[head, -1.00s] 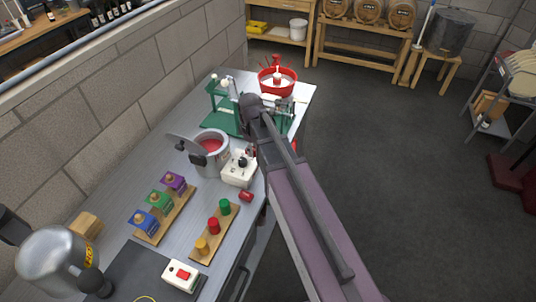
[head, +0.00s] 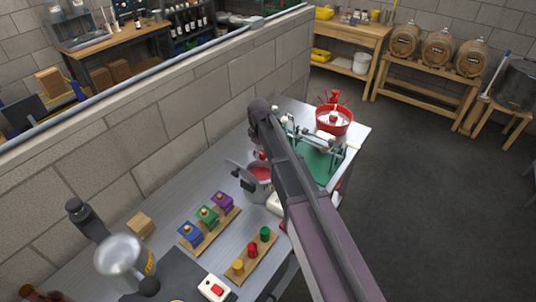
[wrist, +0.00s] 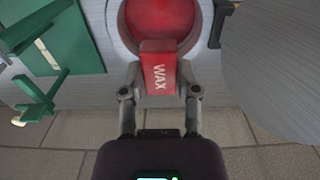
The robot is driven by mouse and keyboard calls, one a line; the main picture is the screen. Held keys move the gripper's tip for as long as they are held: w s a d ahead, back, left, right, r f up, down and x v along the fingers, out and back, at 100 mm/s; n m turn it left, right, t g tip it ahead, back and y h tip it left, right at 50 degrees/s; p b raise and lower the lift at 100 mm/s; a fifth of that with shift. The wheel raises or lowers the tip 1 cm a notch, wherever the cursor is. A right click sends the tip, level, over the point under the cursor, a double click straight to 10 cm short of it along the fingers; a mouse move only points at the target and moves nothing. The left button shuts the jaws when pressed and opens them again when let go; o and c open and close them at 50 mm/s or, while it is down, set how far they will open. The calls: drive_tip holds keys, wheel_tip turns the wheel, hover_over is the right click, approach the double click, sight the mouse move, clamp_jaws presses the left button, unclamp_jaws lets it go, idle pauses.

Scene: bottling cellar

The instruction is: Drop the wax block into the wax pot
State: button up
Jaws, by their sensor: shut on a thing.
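My gripper (wrist: 160,82) is shut on the red wax block (wrist: 159,72), which bears the word WAX, in the wrist view. The block overlaps the near part of the wax pot (wrist: 114,22), a round grey pot with red wax inside. Its height above the pot is hard to judge. In the head view the wax pot (head: 259,186) stands on the bench with its lid tilted up at the left. A small red patch above the pot there looks like the block (head: 262,155). My arm covers the pot's right side.
A green stand (head: 318,160) and a red bowl (head: 335,120) stand beyond the pot. A block wall (head: 190,110) borders the bench.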

drive_tip(key=shift+f, duration=0.15)
idle(0.3)
wheel_tip(320, 180, down, 6)
drive_tip(key=b, duration=0.6)
idle(0.4)
drive_tip(key=o, duration=1)
